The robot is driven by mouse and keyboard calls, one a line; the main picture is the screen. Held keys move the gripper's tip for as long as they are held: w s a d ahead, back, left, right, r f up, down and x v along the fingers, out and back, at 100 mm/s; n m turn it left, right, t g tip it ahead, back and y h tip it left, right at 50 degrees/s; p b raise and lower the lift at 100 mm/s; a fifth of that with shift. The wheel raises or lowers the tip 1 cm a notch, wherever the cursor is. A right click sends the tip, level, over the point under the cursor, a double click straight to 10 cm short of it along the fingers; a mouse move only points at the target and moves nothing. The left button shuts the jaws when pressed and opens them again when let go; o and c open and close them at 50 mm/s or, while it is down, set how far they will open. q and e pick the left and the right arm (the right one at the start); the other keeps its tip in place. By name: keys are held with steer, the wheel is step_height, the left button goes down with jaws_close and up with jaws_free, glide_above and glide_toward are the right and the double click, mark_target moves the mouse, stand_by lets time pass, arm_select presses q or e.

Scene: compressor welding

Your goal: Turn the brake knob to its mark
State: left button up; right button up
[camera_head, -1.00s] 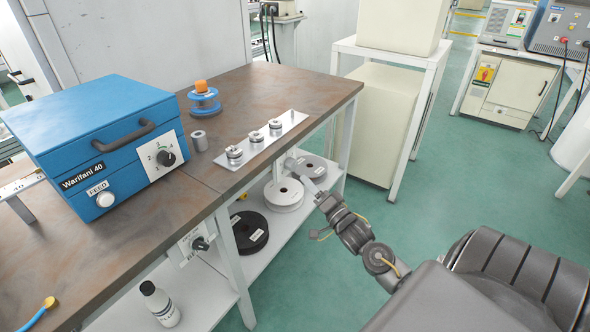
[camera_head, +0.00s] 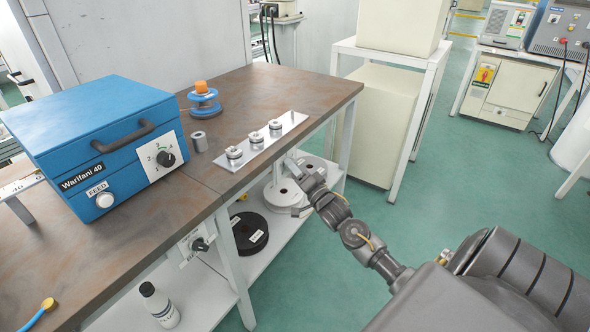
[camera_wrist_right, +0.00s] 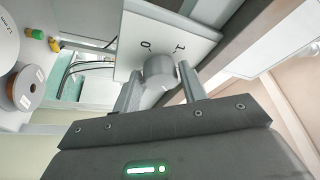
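In the right wrist view, a grey round knob (camera_wrist_right: 160,72) stands out from a pale plate (camera_wrist_right: 200,42) with dark marks on it. My right gripper (camera_wrist_right: 160,82) has one finger on each side of this knob, apparently open around it; whether the fingers touch it is unclear. In the head view my right gripper (camera_head: 291,166) is at the bench's front edge, below the metal strip, and this knob is hidden there. Another black knob on a white plate (camera_head: 198,243) is on the bench front farther left. My left gripper is not in view.
The bench (camera_head: 240,95) holds a blue Warifani 40 box (camera_head: 90,125) and a metal strip with several round parts (camera_head: 293,119). A white spool (camera_head: 281,196) and a black spool (camera_head: 249,232) lie on the shelf below, close to my right arm. The floor to the right is clear.

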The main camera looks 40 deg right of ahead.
steer(key=c, duration=0.6)
steer(key=shift+n, duration=0.3)
arm_select(q)
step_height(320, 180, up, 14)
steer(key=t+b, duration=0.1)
steer(key=b, duration=0.6)
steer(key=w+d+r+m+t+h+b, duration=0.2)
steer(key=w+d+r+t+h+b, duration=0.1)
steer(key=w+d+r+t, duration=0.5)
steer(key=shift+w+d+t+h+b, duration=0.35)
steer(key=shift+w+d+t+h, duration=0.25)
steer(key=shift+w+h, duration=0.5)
arm_select(e)
steer(key=m+g+y, duration=0.2)
steer(key=m+y, duration=0.1)
steer(key=m, duration=0.6)
steer(key=m+g+y, duration=0.3)
steer(key=m, duration=0.7)
steer(key=d+m+g+y, duration=0.1)
steer(key=m+y, duration=0.3)
steer(key=m, duration=0.6)
steer(key=shift+w+r+g, duration=0.15)
steer(key=shift+r+g, duration=0.2)
steer(key=shift+g, duration=0.55)
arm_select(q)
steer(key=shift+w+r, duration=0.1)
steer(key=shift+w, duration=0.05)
